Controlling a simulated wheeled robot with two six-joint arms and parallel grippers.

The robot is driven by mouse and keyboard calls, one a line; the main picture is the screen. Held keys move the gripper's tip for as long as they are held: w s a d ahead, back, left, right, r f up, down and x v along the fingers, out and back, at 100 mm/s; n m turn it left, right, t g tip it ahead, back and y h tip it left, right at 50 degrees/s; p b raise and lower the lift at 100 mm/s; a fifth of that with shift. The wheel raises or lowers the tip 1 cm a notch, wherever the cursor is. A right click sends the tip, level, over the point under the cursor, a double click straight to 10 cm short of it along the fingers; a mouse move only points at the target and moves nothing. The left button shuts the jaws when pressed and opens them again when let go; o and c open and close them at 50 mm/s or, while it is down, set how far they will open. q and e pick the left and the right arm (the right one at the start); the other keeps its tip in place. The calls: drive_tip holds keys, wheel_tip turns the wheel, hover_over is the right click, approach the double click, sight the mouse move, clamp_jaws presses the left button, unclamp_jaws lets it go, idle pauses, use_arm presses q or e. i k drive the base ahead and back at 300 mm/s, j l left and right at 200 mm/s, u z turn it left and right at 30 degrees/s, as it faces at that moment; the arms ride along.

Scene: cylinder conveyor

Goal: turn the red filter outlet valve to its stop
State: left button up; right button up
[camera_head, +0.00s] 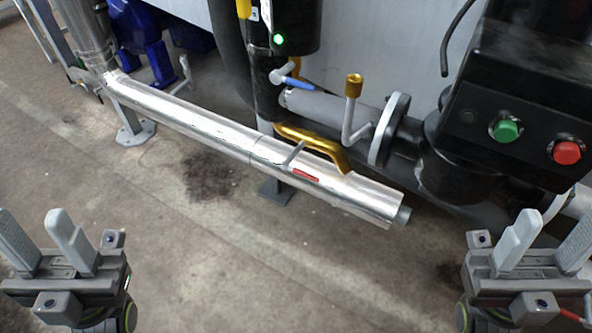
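A short red strip (305,175) lies along the silver pipe (220,138), just below a thin grey stem; I cannot tell whether it is a valve lever or a marking. Another small red piece (578,315) shows at the lower right edge, partly hidden by my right gripper; I cannot tell what it is. My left gripper (32,228) is open and empty at the lower left, apart from the pipe. My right gripper (556,232) is open and empty at the lower right, well away from the red strip.
A blue lever (298,83) and a yellow bent pipe (318,145) sit above the silver pipe. A black box with a green button (506,131) and a red button (567,152) stands at right. The floor (270,270) between my grippers is clear.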

sight(284, 165)
drive_tip(key=k+l+u, duration=0.1)
drive_tip(key=l+u, duration=0.3)
drive_tip(key=k+l+u, duration=0.15)
drive_tip(key=u, duration=0.25)
drive_tip(key=i+l, duration=0.15)
drive_tip(key=l, duration=0.2)
drive_tip(key=i+l, duration=0.1)
drive_tip(key=l, duration=0.2)
